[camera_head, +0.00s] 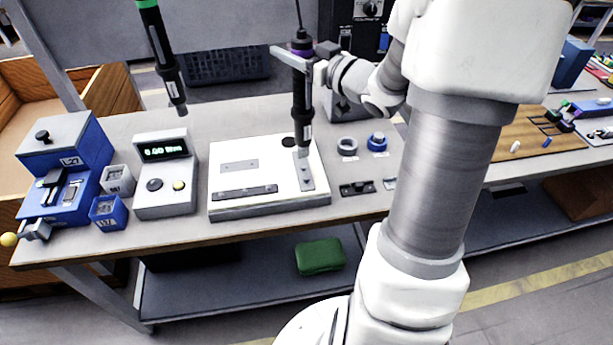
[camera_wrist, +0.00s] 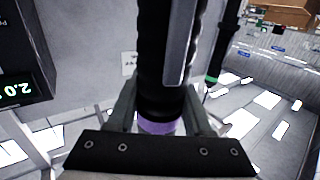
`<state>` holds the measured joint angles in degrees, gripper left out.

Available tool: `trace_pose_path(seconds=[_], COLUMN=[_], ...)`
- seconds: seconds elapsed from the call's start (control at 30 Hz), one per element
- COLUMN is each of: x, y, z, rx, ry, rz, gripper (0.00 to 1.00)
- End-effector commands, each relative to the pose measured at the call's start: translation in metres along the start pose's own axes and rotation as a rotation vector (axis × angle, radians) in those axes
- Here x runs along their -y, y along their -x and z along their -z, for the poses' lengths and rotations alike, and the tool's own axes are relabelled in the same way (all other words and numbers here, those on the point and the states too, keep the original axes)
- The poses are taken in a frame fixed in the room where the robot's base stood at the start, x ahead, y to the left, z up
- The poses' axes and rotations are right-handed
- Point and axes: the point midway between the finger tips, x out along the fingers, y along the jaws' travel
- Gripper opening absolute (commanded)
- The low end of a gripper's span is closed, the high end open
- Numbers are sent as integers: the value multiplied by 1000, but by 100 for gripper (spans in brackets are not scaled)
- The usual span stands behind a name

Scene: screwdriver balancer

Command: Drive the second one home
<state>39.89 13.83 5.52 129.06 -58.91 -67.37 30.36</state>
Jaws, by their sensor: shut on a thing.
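A black screwdriver (camera_head: 301,105) with a purple band hangs upright from a cable. My gripper (camera_head: 303,60) is shut around its upper part, near the purple band. The wrist view shows my gripper's fingers (camera_wrist: 160,118) on both sides of the screwdriver (camera_wrist: 165,60). The screwdriver's lower end is at the upper part of a narrow metal strip (camera_head: 306,176) on the right of a white fixture block (camera_head: 225,203). I cannot tell whether the bit touches a screw. A longer dark strip (camera_head: 245,192) lies along the block's front, and a pale plate (camera_head: 239,166) lies behind it.
A second screwdriver (camera_head: 165,60) with a green band hangs at the left. A torque display (camera_head: 165,150) reads 0.00 Nm. Blue screw bins (camera_head: 108,211) and a blue machine (camera_head: 66,160) stand farther left. Small rings (camera_head: 347,146) lie right of the block.

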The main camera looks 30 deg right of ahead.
Motion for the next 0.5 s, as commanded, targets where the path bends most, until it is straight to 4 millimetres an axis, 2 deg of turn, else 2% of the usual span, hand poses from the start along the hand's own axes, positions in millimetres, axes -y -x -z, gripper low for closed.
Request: trace_pose_path(seconds=[0.5], x=[20], y=[30], z=[0], rx=[0], ry=[1], rz=[-1], gripper=[0])
